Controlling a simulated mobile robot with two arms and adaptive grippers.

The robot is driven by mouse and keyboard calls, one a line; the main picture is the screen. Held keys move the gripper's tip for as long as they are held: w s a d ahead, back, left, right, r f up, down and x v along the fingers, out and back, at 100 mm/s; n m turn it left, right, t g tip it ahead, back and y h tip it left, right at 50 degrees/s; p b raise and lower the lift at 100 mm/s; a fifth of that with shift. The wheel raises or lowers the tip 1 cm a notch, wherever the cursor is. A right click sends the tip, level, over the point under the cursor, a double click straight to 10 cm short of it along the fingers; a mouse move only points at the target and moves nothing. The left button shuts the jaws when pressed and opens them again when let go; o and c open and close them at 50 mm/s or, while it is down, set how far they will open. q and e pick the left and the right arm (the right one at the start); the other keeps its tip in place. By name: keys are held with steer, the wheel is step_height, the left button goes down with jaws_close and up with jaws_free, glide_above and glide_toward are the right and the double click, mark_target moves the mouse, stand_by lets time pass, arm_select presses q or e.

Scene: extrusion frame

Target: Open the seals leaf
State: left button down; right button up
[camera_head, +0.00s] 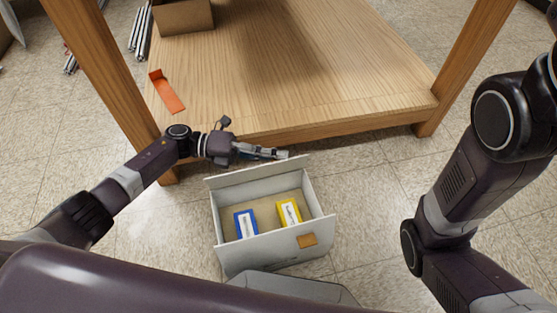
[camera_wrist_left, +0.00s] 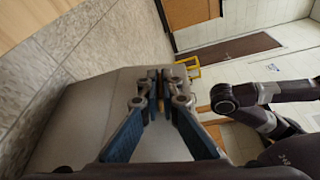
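A pale grey carton (camera_head: 272,247) stands on the floor with its top open. A blue packet (camera_head: 245,224) and a yellow packet (camera_head: 289,213) lie inside. A pale flap (camera_head: 258,175) stands up along its far side; no readable marking shows which leaf is the seals leaf. My left gripper (camera_head: 284,154) is just beyond and above the right part of that flap; contact cannot be told. In the left wrist view its fingertips (camera_wrist_left: 158,76) are together, with nothing visible between them, over a grey-brown panel (camera_wrist_left: 85,125). My right gripper is out of view.
A wooden table or shelf (camera_head: 290,60) stands beyond the carton, its leg (camera_head: 97,70) close to my left arm. An orange bracket (camera_head: 166,92) and a cardboard box (camera_head: 184,16) are on it. Tiled floor (camera_head: 375,200) is clear right of the carton.

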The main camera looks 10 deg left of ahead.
arm_select(q)
steer(key=shift+w+a, duration=0.1)
stand_by(0.5)
steer(key=c, duration=2.2)
jaws_free()
steer(key=shift+o, duration=0.2)
step_height(320, 180, up, 10)
